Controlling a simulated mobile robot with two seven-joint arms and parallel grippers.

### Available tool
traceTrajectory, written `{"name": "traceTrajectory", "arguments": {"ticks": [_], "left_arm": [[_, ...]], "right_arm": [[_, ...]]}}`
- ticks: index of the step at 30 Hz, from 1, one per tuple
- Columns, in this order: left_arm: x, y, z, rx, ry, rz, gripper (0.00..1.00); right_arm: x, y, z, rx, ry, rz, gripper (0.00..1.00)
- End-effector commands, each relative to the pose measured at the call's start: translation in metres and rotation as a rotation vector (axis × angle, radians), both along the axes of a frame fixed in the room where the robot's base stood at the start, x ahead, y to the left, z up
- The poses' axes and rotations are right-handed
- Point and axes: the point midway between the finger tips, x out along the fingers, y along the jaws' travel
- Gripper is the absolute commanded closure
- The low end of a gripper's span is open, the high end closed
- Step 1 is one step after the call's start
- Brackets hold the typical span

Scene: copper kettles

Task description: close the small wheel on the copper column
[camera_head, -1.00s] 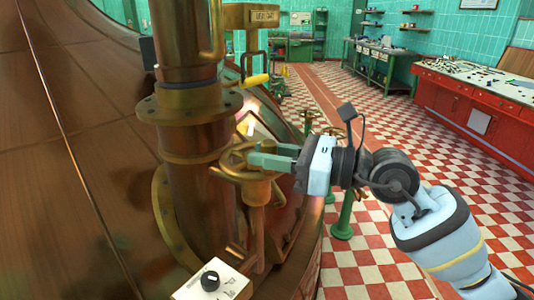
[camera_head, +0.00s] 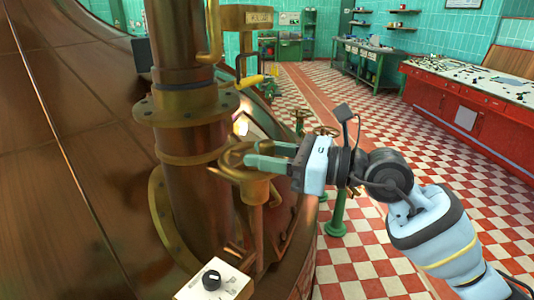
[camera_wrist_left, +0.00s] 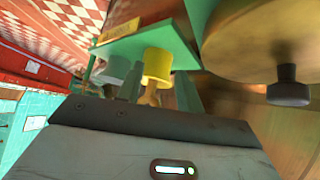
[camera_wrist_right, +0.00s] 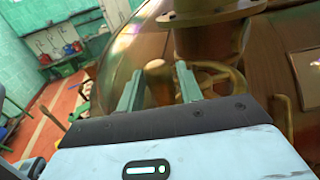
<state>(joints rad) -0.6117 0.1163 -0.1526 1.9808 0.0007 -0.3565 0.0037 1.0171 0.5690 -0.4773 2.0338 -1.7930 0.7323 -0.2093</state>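The small brass wheel (camera_head: 232,170) sits at the front of the copper column (camera_head: 198,205), below the column's bolted flange. My right gripper (camera_head: 268,156) reaches in from the right, with its teal fingers at the wheel's right side, overlapping its rim. In the right wrist view the wheel (camera_wrist_right: 222,78) shows partly behind the fingers. These fingers (camera_wrist_right: 158,88) stand apart with a brass knob-like part between them; contact cannot be told. My left gripper is outside the head view. In the left wrist view its fingers (camera_wrist_left: 160,92) stand apart, with a yellow cylindrical part (camera_wrist_left: 157,64) beyond and between them.
A white box with a black knob (camera_head: 213,281) is below the wheel. The large copper kettle (camera_head: 70,180) fills the left. A green stand (camera_head: 338,215) is behind my right arm. A red control desk (camera_head: 470,110) stands at right; checkered floor lies between.

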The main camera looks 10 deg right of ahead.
Motion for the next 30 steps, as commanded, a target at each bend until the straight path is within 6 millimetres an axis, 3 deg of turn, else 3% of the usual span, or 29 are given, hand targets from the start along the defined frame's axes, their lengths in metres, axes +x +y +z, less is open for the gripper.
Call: {"name": "traceTrajectory", "arguments": {"ticks": [11,24,30], "left_arm": [[-0.001,0.000,-0.001,-0.001,0.003,0.001,0.64],[-0.017,-0.001,-0.022,-0.002,0.048,0.002,0.64],[-0.018,-0.001,-0.025,-0.003,0.051,0.002,0.64]], "right_arm": [[0.000,-0.003,-0.001,-0.001,0.000,-0.002,0.56],[-0.028,-0.055,-0.005,-0.002,0.005,-0.002,0.56],[-0.036,-0.068,-0.002,-0.001,0.002,-0.001,0.56]]}}
